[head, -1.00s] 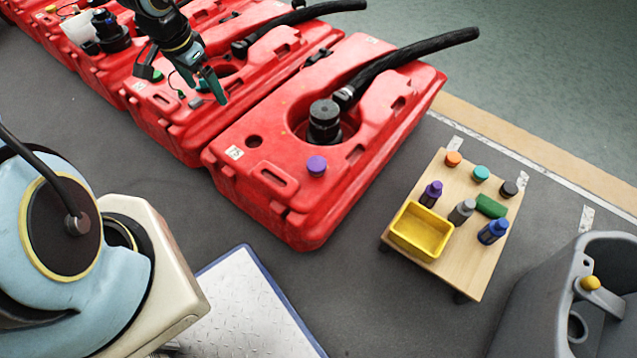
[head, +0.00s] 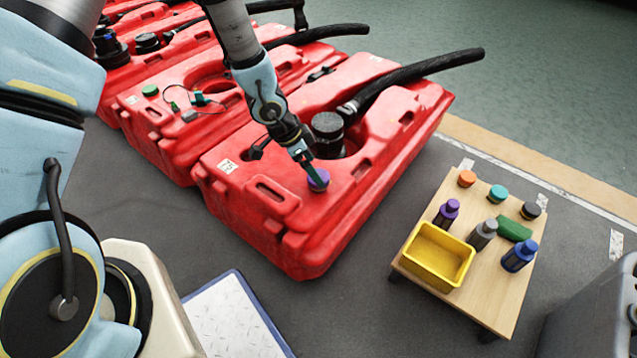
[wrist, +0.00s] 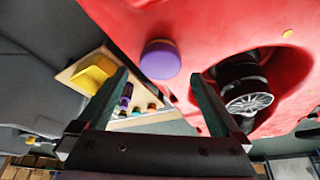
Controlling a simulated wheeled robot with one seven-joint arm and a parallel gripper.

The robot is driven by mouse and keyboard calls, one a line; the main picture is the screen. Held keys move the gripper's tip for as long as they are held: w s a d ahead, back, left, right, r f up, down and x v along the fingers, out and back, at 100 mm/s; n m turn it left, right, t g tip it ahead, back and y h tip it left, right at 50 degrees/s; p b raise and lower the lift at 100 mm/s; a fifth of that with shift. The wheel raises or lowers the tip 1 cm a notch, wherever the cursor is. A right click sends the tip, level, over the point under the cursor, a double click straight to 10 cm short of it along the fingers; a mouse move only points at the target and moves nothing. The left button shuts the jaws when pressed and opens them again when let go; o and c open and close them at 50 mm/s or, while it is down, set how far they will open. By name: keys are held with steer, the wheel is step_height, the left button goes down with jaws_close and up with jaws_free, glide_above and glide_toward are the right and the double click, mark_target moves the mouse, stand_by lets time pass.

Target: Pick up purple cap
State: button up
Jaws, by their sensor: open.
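The purple cap (head: 318,180) sits on the top of the nearest red tank (head: 240,205), near its front edge. In the wrist view the purple cap (wrist: 160,60) shows beyond the fingertips, roughly midway between them. My gripper (head: 307,168) is above and beside the cap in the head view, and a finger partly covers the cap there. In the wrist view my gripper (wrist: 160,82) has its two dark green fingers wide apart with nothing between them. I cannot tell from the head view whether a finger touches the cap.
A black filter (head: 328,128) and a thick black hose (head: 415,72) stand on the same tank, close to my gripper. A small wooden table (head: 480,300) at right holds a yellow bin (head: 440,275), several bottles and caps. Grey floor lies between tank and table.

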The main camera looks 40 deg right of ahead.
steer(key=b+x, duration=0.2)
steer(key=x, duration=0.3)
steer(key=shift+c, duration=0.2)
steer(key=c, duration=1.2)
